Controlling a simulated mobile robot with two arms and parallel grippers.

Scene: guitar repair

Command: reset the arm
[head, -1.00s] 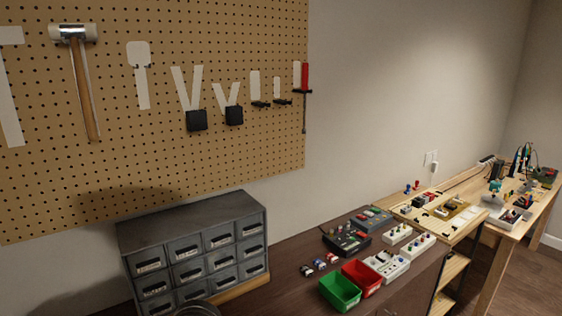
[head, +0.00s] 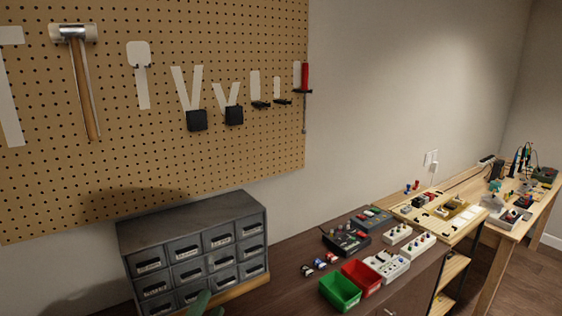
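Only a small part of my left gripper (head: 203,304) shows, at the bottom edge of the head view. It is a greenish, finger-like shape in front of the lower drawers of the grey drawer cabinet (head: 190,229). The rest of it is cut off by the frame, so I cannot tell whether it is open or shut, or whether it holds anything. My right gripper does not show.
A pegboard (head: 230,60) holds a mallet (head: 80,75) and a red-handled screwdriver (head: 305,78). On the dark bench (head: 290,262) stand a green bin (head: 340,292), a red bin (head: 362,277) and several pedals. A wooden workbench (head: 480,228) stands at right.

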